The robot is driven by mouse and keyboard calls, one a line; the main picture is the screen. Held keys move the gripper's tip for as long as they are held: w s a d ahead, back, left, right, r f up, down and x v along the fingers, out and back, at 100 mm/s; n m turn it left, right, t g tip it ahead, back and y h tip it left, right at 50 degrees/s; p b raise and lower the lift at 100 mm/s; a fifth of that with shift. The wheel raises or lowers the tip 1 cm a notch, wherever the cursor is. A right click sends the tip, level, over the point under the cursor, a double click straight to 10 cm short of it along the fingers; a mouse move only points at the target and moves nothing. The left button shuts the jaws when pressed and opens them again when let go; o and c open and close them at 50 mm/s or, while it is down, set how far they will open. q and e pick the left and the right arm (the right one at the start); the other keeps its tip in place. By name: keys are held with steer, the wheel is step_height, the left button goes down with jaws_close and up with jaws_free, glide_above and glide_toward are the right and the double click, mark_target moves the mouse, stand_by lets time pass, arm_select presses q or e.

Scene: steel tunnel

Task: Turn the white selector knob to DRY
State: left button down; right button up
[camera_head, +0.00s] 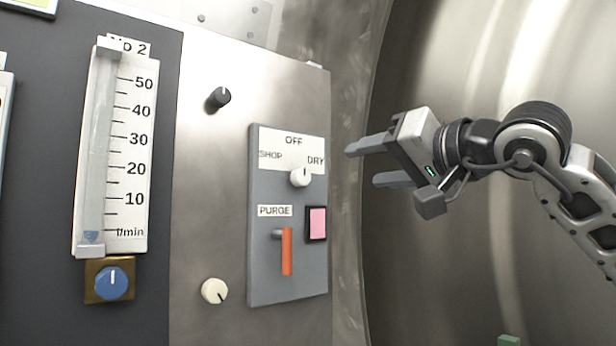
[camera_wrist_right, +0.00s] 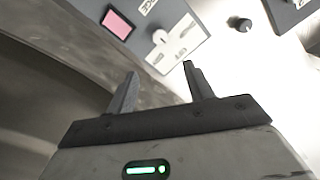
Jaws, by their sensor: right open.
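The white selector knob (camera_head: 300,177) sits on a grey panel (camera_head: 285,202), below a white label reading SHOP, OFF and DRY (camera_head: 290,147). Its pointer direction is too small to read surely. It also shows in the right wrist view as a small white knob (camera_wrist_right: 160,37) beside the label. My right gripper (camera_head: 362,164) is open and empty, to the right of the knob and apart from it, with its fingers pointing left toward the panel. In the wrist view its two fingertips (camera_wrist_right: 160,70) are spread below the knob. My left gripper is not in view.
A black knob (camera_head: 218,98) and a cream knob (camera_head: 214,291) sit on the steel plate. A flow gauge (camera_head: 117,150) and blue knob (camera_head: 111,283) are at left. Curved steel wall lies right.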

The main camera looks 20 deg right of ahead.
mark_target(305, 176)
steer(key=p+x, duration=0.3)
steer(key=x, duration=1.2)
steer(key=shift+w+a+f, duration=0.1)
steer(key=shift+w+a, duration=0.1)
steer(key=shift+w, duration=0.1)
steer(key=c, duration=1)
